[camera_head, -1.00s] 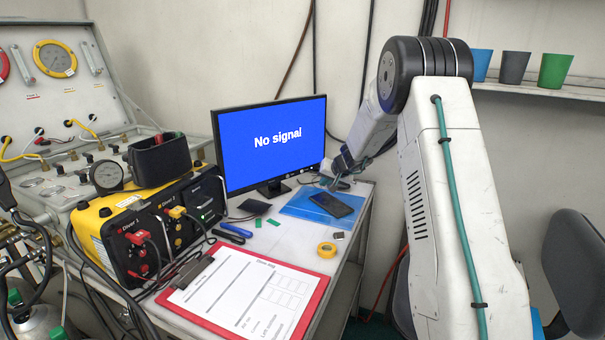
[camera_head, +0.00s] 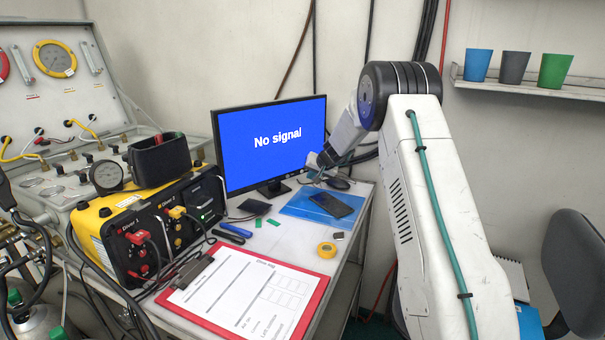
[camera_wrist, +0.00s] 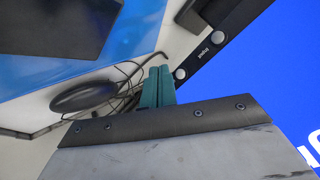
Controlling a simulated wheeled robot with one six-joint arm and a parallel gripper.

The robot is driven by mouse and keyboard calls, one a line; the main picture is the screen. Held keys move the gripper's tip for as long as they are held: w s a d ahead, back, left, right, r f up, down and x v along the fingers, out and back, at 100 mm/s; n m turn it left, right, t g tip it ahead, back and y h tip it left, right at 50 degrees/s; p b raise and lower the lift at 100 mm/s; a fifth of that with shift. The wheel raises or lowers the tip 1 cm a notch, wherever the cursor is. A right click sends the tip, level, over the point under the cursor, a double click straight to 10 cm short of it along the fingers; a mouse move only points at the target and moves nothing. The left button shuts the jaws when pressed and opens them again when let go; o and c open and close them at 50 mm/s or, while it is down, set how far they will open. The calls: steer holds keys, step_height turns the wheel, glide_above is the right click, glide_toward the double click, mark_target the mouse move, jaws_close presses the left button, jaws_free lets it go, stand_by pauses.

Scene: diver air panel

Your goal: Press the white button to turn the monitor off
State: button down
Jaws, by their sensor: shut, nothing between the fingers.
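The monitor (camera_head: 272,140) stands on the bench, with a blue screen reading "No signal". In the wrist view its dark bezel (camera_wrist: 236,24) crosses the upper right and carries two round white buttons. One button (camera_wrist: 218,37) sits beside a small label that looks like "Input". The other button (camera_wrist: 180,73) is near the bezel's corner, close to my fingertips. My gripper (camera_wrist: 160,70) has its teal fingers shut together and empty, just beside that corner button; I cannot tell whether they touch it. In the head view my gripper (camera_head: 313,172) is at the monitor's lower right corner.
A black mouse (camera_wrist: 85,96) with its cable lies beside the fingers. A phone (camera_head: 331,205) lies on a blue folder (camera_head: 296,207). A yellow tape roll (camera_head: 326,250), a red clipboard (camera_head: 318,292) and a yellow radio box (camera_head: 120,238) are nearer the front.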

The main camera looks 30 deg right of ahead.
steer(key=shift+w+a, duration=0.15)
steer(key=shift+w, duration=0.65)
steer(key=shift+w, duration=0.1)
stand_by(1.4)
steer(key=shift+w+a, duration=0.1)
steer(key=shift+w, duration=0.2)
steer(key=shift+w, duration=0.35)
stand_by(0.5)
steer(key=shift+s, duration=0.75)
steer(key=shift+s+d, duration=0.2)
steer(key=shift+s, duration=0.65)
steer(key=shift+s+d, duration=0.15)
steer(key=shift+s, duration=0.65)
steer(key=shift+s+d, duration=0.2)
steer(key=shift+s, duration=0.65)
